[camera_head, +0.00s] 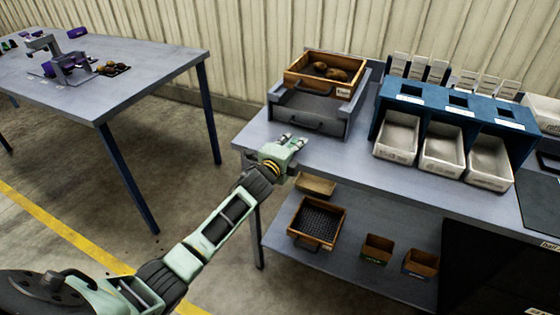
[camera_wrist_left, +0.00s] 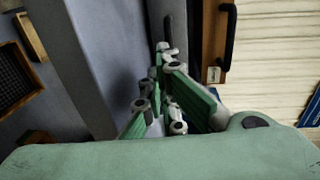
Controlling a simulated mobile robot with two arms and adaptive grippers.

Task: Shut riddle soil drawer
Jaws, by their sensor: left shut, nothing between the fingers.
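The grey riddle (camera_head: 362,80) stands on the near bench, with a wooden crate of potatoes (camera_head: 331,91) on top. Its grey soil drawer (camera_head: 335,126) sits low at the front and sticks out toward me, looking partly open. The drawer has a dark bar handle (camera_head: 300,122). My left gripper (camera_head: 296,141) is shut and empty, just in front of the drawer near the bench edge. In the left wrist view its fingers (camera_wrist_left: 168,95) are together, with the drawer handle (camera_wrist_left: 168,32) just beyond them. Contact with the drawer cannot be told. My right gripper is not in view.
A blue rack (camera_head: 452,112) with white bins (camera_head: 441,155) stands right of the riddle. The lower shelf holds a wooden sieve box (camera_head: 318,222) and small wooden boxes (camera_head: 377,249). Another table (camera_head: 120,88) stands at left, with open floor between.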

